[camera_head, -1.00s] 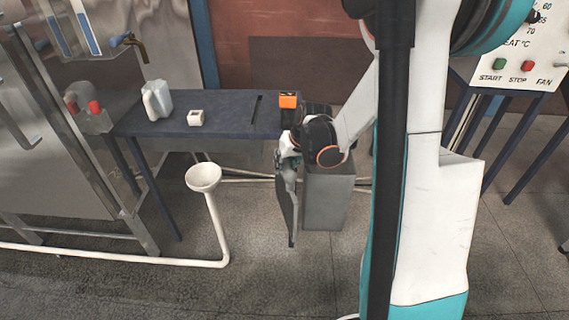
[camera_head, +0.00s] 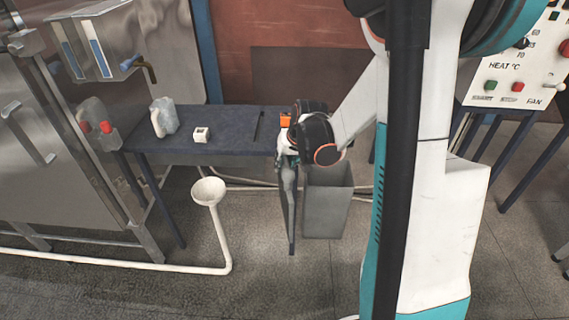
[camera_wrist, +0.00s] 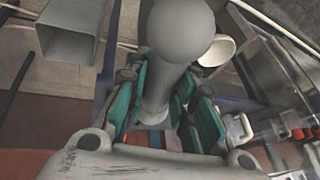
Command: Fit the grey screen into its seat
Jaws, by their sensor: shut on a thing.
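My gripper (camera_head: 290,160) is in front of the right end of the dark blue table. It is shut on a thin grey piece, the grey screen (camera_head: 290,215), which hangs down nearly edge-on and upright, clear of the floor. In the wrist view, the teal-padded fingers (camera_wrist: 158,105) close on the screen's grey stem (camera_wrist: 155,92), and a rounded grey part (camera_wrist: 180,28) shows beyond them. The fingertips are partly hidden in the head view by my wrist.
A grey bin (camera_head: 327,210) stands just right of the screen. A white funnel on a pipe (camera_head: 208,191) stands to the left. The blue table (camera_head: 225,125) bears a jug (camera_head: 164,117), a small white box (camera_head: 201,135) and an orange item (camera_head: 285,119). A steel machine (camera_head: 50,165) is far left.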

